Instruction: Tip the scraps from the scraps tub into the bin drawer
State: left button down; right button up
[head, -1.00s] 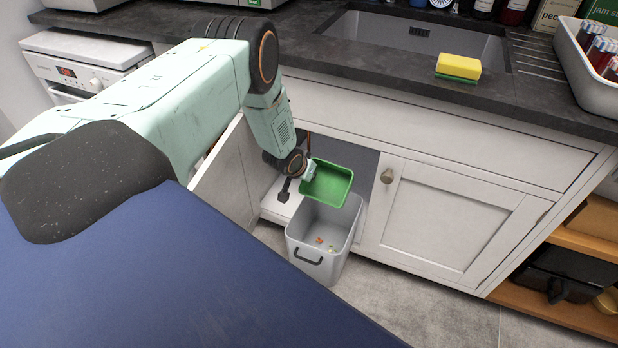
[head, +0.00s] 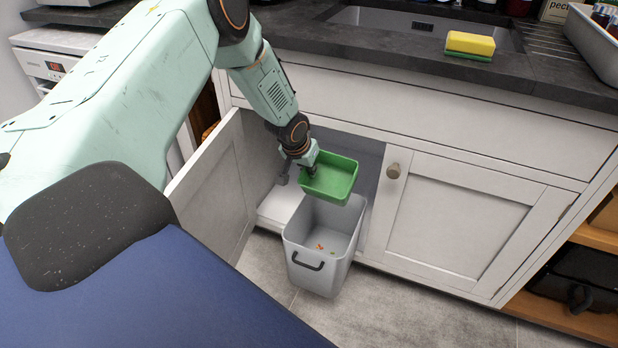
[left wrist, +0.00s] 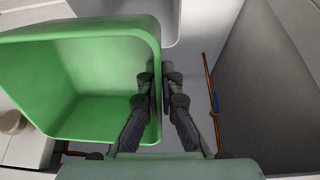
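The green scraps tub (head: 332,177) hangs above the rear part of the grey bin drawer (head: 318,247) in the head view. My left gripper (head: 309,172) is shut on the tub's left wall. In the left wrist view my left gripper (left wrist: 157,92) has its fingers on either side of the wall, and the tub (left wrist: 85,80) looks empty inside. The tub is close to level, its open side facing up in the head view. A few small orange and green scraps (head: 320,246) lie in the bin drawer. My right gripper is not in view.
The bin drawer stands out in front of the open cupboard, with the open left door (head: 215,185) beside it and a closed door (head: 460,225) at right. The worktop (head: 420,60) above carries a yellow and green sponge (head: 470,46). Grey floor (head: 400,305) lies clear in front.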

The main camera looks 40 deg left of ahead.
pick_arm(q)
jog(key=shift+s+f+b, duration=0.1)
jog(key=shift+b, duration=1.15)
jog(key=shift+r+g, duration=0.35)
jog(key=shift+g, duration=0.45)
jog(key=shift+r+g+h+b, duration=0.1)
jog(key=shift+g+h+b, duration=0.3)
jog(key=shift+g+b, duration=0.25)
